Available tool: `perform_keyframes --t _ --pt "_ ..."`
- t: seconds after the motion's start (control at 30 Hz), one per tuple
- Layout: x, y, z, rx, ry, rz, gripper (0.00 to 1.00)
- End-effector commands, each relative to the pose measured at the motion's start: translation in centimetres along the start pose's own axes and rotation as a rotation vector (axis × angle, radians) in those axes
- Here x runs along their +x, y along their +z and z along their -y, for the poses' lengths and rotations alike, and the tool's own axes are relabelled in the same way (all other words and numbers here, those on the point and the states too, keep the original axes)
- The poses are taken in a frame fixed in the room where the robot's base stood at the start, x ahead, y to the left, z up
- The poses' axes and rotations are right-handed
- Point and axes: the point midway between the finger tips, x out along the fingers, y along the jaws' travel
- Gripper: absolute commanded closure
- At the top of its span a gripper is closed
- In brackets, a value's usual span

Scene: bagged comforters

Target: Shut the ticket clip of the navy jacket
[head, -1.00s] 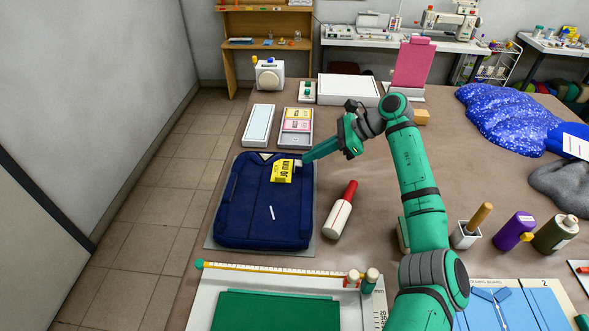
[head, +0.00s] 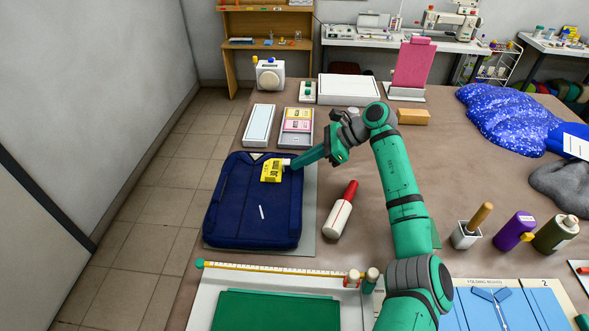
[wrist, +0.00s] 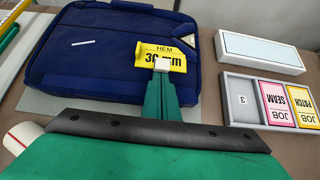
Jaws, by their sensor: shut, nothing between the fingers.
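The navy jacket (head: 250,215) lies folded on a grey board (head: 308,205) at the left of the table; it also fills the top of the wrist view (wrist: 110,50). A yellow ticket (head: 271,171) marked HEM 30 mm lies at its upper right edge and reads clearly in the wrist view (wrist: 165,55). A small white piece (wrist: 162,63), seemingly the ticket clip, sits at the ticket's edge, at my fingertips. Whether the clip is open or shut I cannot tell. My gripper (head: 291,164) is shut and empty, its tips against or very near this piece.
Just behind the jacket are a pale blue-topped box (head: 259,124) and a grey tray (head: 297,127) of job cards. A red-and-white bottle (head: 341,209) lies to the right. A measuring board (head: 207,290) with green cloth is in front.

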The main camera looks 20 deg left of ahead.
Motion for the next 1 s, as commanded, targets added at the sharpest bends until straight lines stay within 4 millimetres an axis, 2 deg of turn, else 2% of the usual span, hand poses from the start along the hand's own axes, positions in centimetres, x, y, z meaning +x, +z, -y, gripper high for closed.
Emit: perform_keyframes --t 0.1,0.37,1.0 --pt "0.3 0.6 0.0 -0.001 -0.002 0.001 1.0" --pt "0.2 0.7 0.1 -0.001 -0.005 0.003 1.0" --pt "1.4 -0.8 0.1 -0.003 -0.005 0.003 1.0"
